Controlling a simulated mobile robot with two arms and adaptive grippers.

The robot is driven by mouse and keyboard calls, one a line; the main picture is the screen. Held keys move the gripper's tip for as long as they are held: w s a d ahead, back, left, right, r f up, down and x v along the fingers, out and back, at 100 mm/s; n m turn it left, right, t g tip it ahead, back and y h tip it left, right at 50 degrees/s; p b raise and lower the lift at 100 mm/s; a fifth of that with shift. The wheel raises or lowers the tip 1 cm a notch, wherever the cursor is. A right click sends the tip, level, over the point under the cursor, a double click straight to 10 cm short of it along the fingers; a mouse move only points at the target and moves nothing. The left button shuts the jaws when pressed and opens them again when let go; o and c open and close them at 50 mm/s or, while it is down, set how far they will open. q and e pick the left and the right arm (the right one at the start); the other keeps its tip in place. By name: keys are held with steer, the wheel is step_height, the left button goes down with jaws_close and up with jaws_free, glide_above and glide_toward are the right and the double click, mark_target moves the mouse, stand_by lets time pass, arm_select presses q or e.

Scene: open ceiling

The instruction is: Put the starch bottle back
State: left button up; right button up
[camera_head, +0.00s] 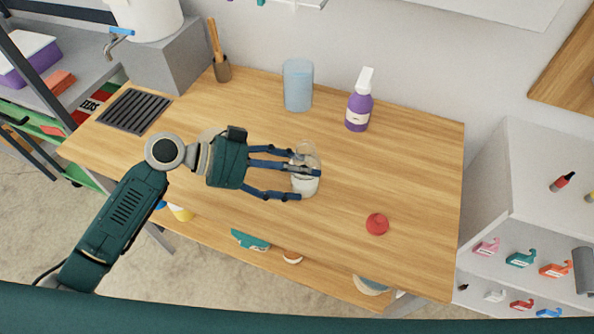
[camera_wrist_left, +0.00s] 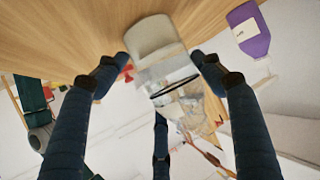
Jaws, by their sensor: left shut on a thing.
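A clear bottle with white contents in its lower part (camera_head: 306,186) is the likely starch bottle; I can read no label on it. It is at the middle of the wooden table. My left gripper (camera_head: 309,178) reaches in from the left, its dark blue fingers closed around the bottle and partly hiding it. In the left wrist view the bottle (camera_wrist_left: 155,42) is between the fingers, its whitish end toward the tabletop. I cannot tell whether it touches the table. A round red cap (camera_head: 377,224) lies to its right. My right gripper is not in view.
A purple spray bottle (camera_head: 359,108) and a bluish cup (camera_head: 298,86) stand behind on the wooden table (camera_head: 420,150). A utensil holder (camera_head: 222,69) and a dark slotted tray (camera_head: 135,111) are at left. A white shelf (camera_head: 535,190) with small items stands at right.

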arm_select(q)
steer(key=shift+f, duration=0.15)
steer(key=o, duration=1.3)
steer(key=shift+o, duration=0.6)
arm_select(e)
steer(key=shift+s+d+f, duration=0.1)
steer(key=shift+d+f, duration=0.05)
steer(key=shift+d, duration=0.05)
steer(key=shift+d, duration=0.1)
arm_select(q)
steer(key=shift+r, duration=0.3)
steer(key=b+v, duration=0.3)
steer(key=v, duration=0.9)
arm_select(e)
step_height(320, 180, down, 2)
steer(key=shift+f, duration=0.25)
